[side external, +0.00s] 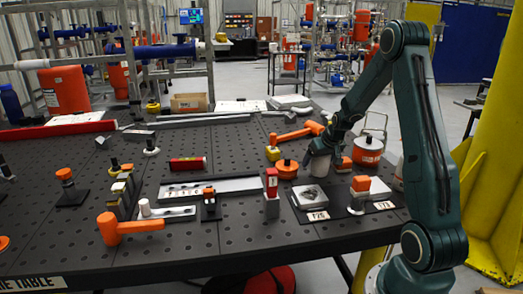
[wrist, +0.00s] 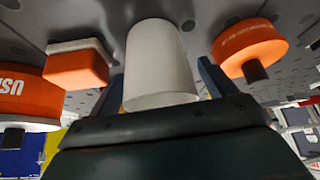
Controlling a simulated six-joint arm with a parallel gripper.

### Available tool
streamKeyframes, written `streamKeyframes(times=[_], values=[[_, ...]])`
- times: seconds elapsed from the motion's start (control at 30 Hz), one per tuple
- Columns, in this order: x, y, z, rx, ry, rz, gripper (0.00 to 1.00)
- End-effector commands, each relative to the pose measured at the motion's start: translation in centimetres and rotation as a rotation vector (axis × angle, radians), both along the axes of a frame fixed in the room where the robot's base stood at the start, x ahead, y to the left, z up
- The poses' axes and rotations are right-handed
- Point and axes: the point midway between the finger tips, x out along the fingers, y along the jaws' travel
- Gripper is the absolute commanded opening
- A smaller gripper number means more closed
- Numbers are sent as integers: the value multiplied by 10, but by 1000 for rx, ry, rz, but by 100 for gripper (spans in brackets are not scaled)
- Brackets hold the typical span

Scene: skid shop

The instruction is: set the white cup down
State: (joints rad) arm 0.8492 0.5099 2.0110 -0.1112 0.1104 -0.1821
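The white cup (side external: 320,165) is under my gripper (side external: 322,151) in the side view, among orange-topped parts at the right of the work table. In the wrist view the white cup (wrist: 160,65) lies between the two fingers of my gripper (wrist: 162,78), one on each side. A narrow gap seems to show at the right finger; the left finger appears close against the cup. I cannot tell whether the fingers press on it. The cup looks upright and close to the table top; its contact with the table is not clear.
An orange hammer (side external: 127,227) lies front left. Bare table shows at centre left.

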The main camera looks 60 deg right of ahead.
Motion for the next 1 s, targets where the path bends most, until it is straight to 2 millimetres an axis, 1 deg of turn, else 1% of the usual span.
streamKeyframes(times=[0.27,0.47,0.67,1.0], values=[[0,0,1,-1,-1,0,84],[-2,1,8,-1,-2,0,84],[-9,6,24,-2,-2,0,84],[-26,19,61,-2,-2,1,84]])
